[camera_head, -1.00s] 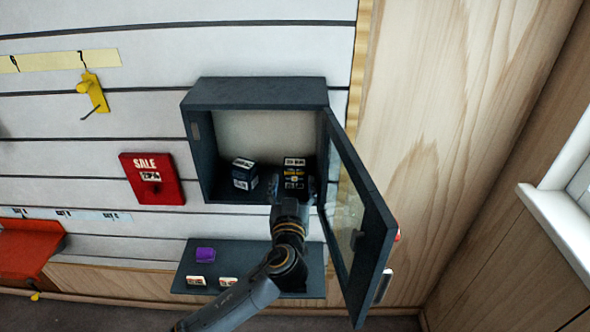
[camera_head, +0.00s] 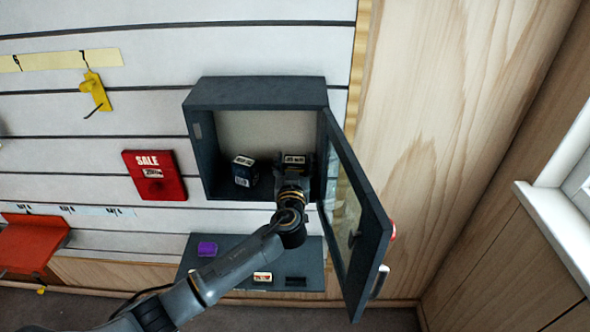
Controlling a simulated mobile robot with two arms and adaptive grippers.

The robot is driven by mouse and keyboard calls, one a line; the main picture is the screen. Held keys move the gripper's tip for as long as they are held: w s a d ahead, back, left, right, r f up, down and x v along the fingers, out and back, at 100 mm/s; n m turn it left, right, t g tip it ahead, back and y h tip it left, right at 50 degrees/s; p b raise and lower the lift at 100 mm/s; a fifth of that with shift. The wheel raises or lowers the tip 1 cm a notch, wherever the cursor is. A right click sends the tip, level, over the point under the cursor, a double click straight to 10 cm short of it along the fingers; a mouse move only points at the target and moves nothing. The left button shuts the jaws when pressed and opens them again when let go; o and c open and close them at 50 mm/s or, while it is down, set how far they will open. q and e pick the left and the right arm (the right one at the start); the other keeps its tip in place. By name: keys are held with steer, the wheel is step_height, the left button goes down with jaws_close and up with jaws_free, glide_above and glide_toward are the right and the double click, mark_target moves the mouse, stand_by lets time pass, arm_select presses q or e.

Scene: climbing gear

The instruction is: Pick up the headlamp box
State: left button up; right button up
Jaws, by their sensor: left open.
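Two small dark boxes with white print stand inside an open dark wall cabinet (camera_head: 255,94). The left box (camera_head: 243,172) stands clear of the gripper. The right box (camera_head: 295,159) shows only its top, behind my left gripper (camera_head: 293,172); I cannot read which one is the headlamp box. My left gripper is open and reaches into the cabinet at the right box. Its fingertips seem to be on either side of that box, but contact cannot be seen. My right gripper is not in view.
The cabinet's glass door (camera_head: 355,220) stands open just right of my arm. A dark shelf (camera_head: 225,262) below holds a purple item (camera_head: 207,249) and a small white label (camera_head: 262,277). A red SALE sign (camera_head: 154,175) hangs at the left.

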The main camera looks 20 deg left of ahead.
arm_select(q)
steer(key=c, duration=1)
steer(key=shift+r, duration=0.15)
